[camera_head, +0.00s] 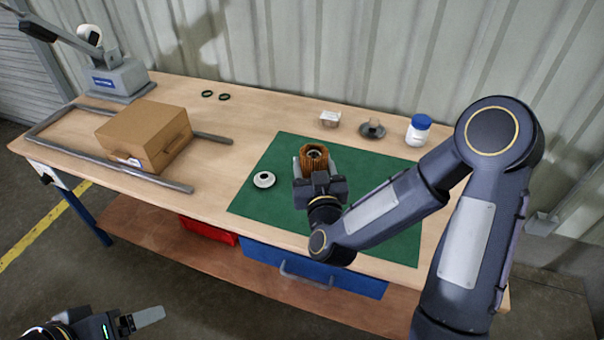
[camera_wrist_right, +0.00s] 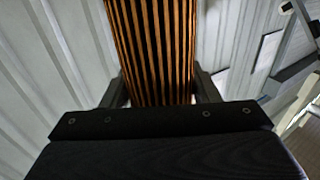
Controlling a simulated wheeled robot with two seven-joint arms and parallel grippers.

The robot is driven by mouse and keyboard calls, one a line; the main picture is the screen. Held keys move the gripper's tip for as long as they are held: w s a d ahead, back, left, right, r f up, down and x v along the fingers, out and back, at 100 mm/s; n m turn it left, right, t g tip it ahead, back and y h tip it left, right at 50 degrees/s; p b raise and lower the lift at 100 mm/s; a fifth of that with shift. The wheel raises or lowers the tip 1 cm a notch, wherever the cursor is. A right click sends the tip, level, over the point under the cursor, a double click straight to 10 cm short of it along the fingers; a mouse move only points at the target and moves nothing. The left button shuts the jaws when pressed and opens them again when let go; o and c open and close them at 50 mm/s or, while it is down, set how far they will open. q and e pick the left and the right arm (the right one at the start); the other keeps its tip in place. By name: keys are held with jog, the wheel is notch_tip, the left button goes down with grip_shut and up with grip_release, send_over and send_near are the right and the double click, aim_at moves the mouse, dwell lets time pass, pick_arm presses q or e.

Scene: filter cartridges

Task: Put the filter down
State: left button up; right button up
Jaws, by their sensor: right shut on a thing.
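The filter (camera_head: 314,157) is a brown-orange pleated cylinder with a dark hole in its top end. My right gripper (camera_head: 315,170) is shut on it, with a finger on each side, over the green mat (camera_head: 262,200). In the right wrist view the filter's pleats (camera_wrist_right: 152,50) stand between the two fingers (camera_wrist_right: 160,90). The filter looks about upright; I cannot tell whether its base touches the mat. My left gripper (camera_head: 140,318) is at the bottom left, away from the table; one pale finger shows and its opening is unclear.
A small clear box (camera_head: 330,119), a dark round part (camera_head: 372,128) and a blue-lidded jar (camera_head: 418,130) stand behind. The mat's front left is clear.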

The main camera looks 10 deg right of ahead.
jog(key=w+f+p, duration=0.1)
jog(key=w+f, duration=0.7)
jog(key=f, duration=0.2)
jog(key=shift+w+d+f, duration=0.25)
jog(key=shift+d, duration=0.05)
